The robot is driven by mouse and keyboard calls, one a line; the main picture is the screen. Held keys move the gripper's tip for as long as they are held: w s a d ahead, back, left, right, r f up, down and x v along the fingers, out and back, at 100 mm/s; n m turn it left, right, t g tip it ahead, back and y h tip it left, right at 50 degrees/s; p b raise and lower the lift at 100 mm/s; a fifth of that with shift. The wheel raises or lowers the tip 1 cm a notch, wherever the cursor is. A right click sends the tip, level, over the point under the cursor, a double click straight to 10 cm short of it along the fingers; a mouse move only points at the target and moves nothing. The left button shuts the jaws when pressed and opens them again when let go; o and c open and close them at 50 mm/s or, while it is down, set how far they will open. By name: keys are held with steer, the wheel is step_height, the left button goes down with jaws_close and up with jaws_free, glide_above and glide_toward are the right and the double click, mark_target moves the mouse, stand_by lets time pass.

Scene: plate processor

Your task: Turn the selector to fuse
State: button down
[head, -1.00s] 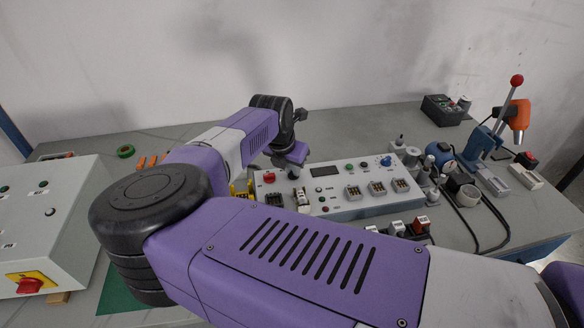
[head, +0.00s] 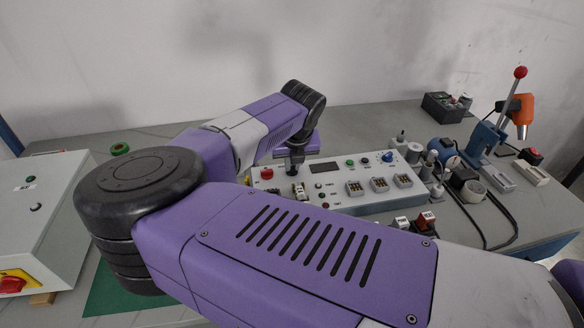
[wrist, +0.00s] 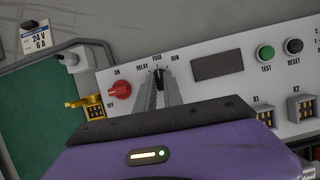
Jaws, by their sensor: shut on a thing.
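The selector (wrist: 158,76) is a small black knob on the light panel (wrist: 220,88), with the labels RELAY, FUSE and RUN around its top. In the wrist view my gripper (wrist: 159,90) has its two grey fingers on either side of the knob, shut on it. The knob's visible top points up, roughly toward FUSE; its lower part is hidden between the fingers. In the head view my gripper (head: 294,168) reaches down to the panel's back left, beside the red switch, and the selector is hidden.
A red ON/OFF switch (wrist: 121,89) sits close left of my fingers. A dark display (wrist: 217,65), a green TEST button (wrist: 265,53) and a black RESET button (wrist: 294,46) are to the right. A grey box (head: 30,220) stands far left.

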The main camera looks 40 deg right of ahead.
stand_by(0.4)
steer(key=c, duration=1.5)
jaws_free()
steer(key=shift+o, duration=0.2)
steer(key=v, duration=0.7)
steer(key=shift+s+r+b, duration=0.2)
steer(key=shift+r+b, duration=0.15)
steer(key=shift+b, duration=0.05)
